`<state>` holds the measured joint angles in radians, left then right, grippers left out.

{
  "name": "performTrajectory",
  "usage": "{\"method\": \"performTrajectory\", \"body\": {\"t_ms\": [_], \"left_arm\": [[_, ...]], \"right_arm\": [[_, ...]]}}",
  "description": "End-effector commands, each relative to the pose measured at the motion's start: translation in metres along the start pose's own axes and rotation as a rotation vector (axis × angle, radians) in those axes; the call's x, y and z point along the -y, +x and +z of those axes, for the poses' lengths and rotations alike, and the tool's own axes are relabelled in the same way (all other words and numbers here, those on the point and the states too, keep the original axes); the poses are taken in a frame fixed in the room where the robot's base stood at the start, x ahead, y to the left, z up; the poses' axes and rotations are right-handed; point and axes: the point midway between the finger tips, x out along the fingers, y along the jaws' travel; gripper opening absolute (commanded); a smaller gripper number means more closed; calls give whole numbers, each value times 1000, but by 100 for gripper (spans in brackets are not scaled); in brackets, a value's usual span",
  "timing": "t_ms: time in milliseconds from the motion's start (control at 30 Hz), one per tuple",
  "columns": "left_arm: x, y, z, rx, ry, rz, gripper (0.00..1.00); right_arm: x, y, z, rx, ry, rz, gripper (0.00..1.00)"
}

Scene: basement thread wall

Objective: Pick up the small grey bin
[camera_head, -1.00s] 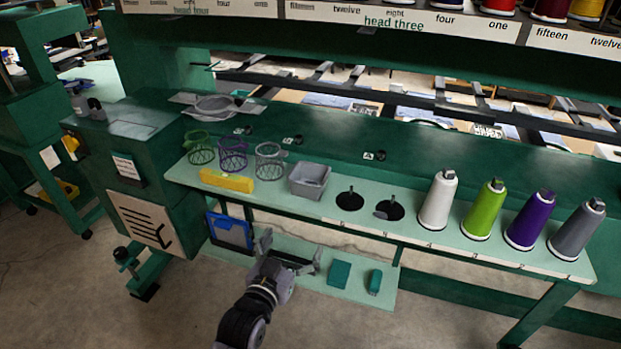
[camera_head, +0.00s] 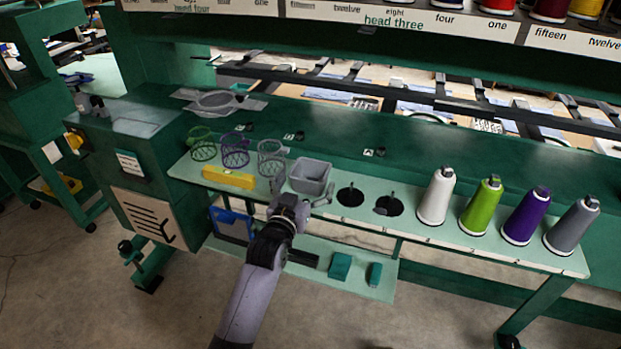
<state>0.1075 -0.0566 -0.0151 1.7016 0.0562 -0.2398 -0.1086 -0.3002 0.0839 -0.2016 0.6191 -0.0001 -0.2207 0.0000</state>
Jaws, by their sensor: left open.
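The small grey bin (camera_head: 311,174) sits on the pale green shelf (camera_head: 372,222), right of the wire baskets. It is open-topped and looks empty. My left gripper (camera_head: 302,193) is open just in front of the bin. One finger shows near the bin's left front corner and the other near its right front side. I cannot tell whether the fingers touch the bin. My left gripper's body hides a little of the shelf's front edge. My right gripper is not in view.
Green, purple and grey wire baskets (camera_head: 235,151) and a yellow block (camera_head: 229,177) stand left of the bin. Two black spindle discs (camera_head: 389,205) are to its right, then white, green, purple and grey thread cones (camera_head: 436,197). A lower shelf holds small teal boxes (camera_head: 340,266).

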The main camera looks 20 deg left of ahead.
Motion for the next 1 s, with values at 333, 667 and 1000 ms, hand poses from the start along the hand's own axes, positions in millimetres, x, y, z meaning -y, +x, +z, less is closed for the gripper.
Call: {"method": "performTrajectory", "body": {"t_ms": [333,667,1000], "left_arm": [[6,43,2,0,0,0,94],[6,50,4,0,0,0,94],[5,50,4,1,0,0,73]], "right_arm": [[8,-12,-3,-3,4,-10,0],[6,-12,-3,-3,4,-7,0],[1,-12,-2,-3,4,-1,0]]}}
